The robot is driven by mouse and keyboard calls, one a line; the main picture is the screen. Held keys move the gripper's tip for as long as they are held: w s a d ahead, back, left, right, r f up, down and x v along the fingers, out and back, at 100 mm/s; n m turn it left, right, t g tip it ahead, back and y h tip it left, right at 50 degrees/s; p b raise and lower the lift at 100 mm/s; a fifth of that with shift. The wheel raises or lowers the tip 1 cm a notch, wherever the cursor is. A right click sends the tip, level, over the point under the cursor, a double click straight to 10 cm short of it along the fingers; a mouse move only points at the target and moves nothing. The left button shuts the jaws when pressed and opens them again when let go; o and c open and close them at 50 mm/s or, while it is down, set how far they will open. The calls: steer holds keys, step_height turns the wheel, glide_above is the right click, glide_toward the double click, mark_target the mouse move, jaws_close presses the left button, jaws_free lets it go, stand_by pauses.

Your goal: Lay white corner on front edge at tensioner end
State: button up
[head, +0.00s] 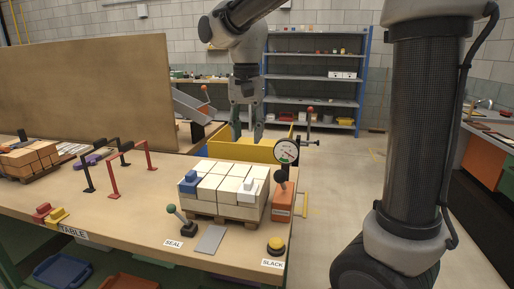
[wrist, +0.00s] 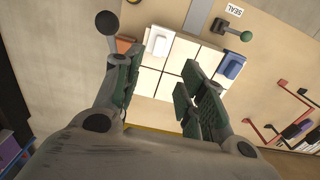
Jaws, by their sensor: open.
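A blue corner (head: 190,181) sits at the left end of the same edge and shows in the wrist view (wrist: 232,65). My gripper (head: 247,134) is open and empty, above and behind the load, apart from both corners.
The tensioner's dial (head: 287,152) rises at the load's right. A green-knobbed lever (head: 177,213), a grey plate (head: 211,239) and a yellow button (head: 276,244) lie in front. A yellow bin (head: 270,149) stands behind. Red and black frames (head: 130,165) stand left.

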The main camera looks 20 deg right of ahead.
steer(key=s+d+f+n+t, duration=0.1)
steer(key=s+d+n+t, duration=0.1)
steer(key=s+d, duration=0.5)
steer(key=s+d+f+n+t, duration=0.2)
steer(key=s+d+n, duration=0.2)
steer(key=s+d, duration=0.4)
steer(key=s, duration=0.5)
steer(key=shift+f+n, duration=0.25)
steer(key=shift+n, duration=0.15)
